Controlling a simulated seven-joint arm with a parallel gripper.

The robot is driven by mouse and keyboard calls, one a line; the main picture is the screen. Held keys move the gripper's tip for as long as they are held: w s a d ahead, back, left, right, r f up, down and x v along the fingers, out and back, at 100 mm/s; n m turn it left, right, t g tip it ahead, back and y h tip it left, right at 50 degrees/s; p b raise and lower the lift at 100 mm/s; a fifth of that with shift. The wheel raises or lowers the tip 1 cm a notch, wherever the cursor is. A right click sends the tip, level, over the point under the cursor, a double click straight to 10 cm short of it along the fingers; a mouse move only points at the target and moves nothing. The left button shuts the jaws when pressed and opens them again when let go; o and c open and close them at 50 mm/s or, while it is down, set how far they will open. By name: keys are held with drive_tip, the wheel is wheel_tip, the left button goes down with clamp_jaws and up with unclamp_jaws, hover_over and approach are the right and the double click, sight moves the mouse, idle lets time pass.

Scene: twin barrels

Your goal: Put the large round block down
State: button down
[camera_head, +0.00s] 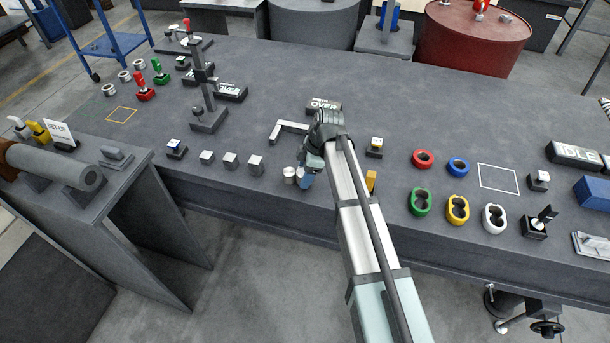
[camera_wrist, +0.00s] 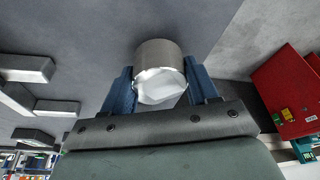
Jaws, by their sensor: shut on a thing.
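The large round block (camera_wrist: 160,68) is a silver metal cylinder between the two blue fingers of my gripper (camera_wrist: 160,92) in the wrist view. My gripper is shut on it, one finger on each side. In the head view, my gripper (camera_head: 303,178) is near the front edge of the grey table (camera_head: 330,60), with the silver round block (camera_head: 289,175) just left of the fingers. My gripper hides part of that spot. I cannot tell whether the block touches the tabletop.
Several small silver blocks (camera_head: 231,160) stand in a row to the left. A yellow block (camera_head: 371,181) and a small button box (camera_head: 375,147) are to the right, past my arm. Coloured rings (camera_head: 458,208) stand farther right.

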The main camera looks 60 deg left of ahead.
drive_tip(key=shift+f, duration=0.6)
drive_tip(key=shift+f, duration=0.15)
drive_tip(key=shift+c, duration=1.5)
unclamp_jaws()
drive_tip(key=v, duration=1.2)
